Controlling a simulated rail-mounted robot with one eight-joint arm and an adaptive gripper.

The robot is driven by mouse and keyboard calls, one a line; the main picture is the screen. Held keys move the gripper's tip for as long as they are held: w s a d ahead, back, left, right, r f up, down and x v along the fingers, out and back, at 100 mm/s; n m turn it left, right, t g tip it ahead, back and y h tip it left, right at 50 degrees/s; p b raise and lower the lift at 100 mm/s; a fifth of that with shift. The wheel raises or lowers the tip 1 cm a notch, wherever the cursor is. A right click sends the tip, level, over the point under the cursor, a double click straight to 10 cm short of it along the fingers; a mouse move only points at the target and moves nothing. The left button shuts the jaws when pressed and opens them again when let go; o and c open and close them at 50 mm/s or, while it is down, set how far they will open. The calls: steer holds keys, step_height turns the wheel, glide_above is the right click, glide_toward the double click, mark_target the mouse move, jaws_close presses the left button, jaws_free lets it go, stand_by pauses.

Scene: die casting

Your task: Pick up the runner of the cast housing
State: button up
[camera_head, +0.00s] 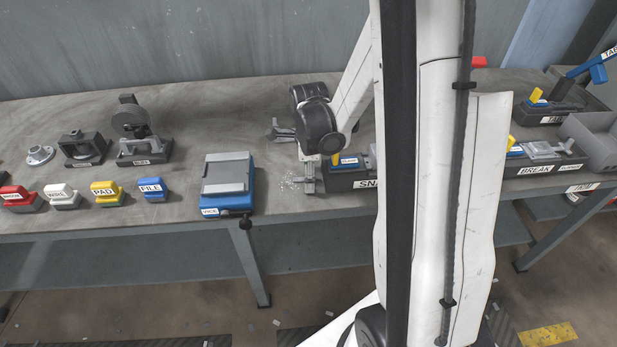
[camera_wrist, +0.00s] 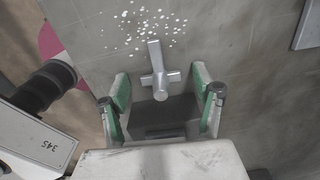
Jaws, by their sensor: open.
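The runner (camera_wrist: 159,78) is a small grey metal cross-shaped piece in the wrist view. It lies on the bench top beside a scatter of pale specks. My gripper (camera_wrist: 158,86) is open, with a green-padded finger on either side of the runner and visible gaps to it. The runner is not held. In the head view, a small grey piece (camera_head: 308,186) shows beside the same specks, below the end of my arm. The fingers are hard to make out there. I cannot tell the fingertips' height above the bench.
A black snap station (camera_head: 352,181) stands just right of the runner, with a yellow-and-blue part on it. The blue vice (camera_head: 228,188) stands to the left. A break station (camera_head: 540,158) and a grey bin (camera_head: 598,145) are farther right. The bench's front edge is close.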

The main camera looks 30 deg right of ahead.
steer(key=c, duration=1.3)
steer(key=shift+r, duration=0.2)
steer(key=shift+r, duration=0.55)
steer(key=r, duration=0.1)
steer(key=a+r, duration=0.1)
steer(key=r, duration=0.1)
steer(key=shift+r+p, duration=0.2)
steer(key=shift+p, duration=0.15)
steer(key=a+r, duration=0.6)
steer(key=a, duration=0.5)
steer(key=w+n, duration=0.3)
steer(key=n, duration=0.3)
steer(key=w+a+n, duration=0.1)
steer(key=w+n, duration=0.1)
steer(key=n, duration=0.4)
steer(key=w+r+n, duration=0.1)
steer(key=w+n, duration=0.2)
steer(key=n, duration=0.3)
steer(key=shift+w+a+r+n+p, duration=0.1)
steer(key=shift+w+a+n+p, duration=0.2)
steer(key=shift+w+a+p, duration=0.05)
steer(key=n, duration=0.1)
steer(key=w+n, duration=0.1)
steer(key=n, duration=0.1)
steer(key=w+n, duration=0.1)
steer(key=n, duration=0.1)
steer(key=shift+w+a, duration=0.15)
steer(key=shift+a, duration=0.2)
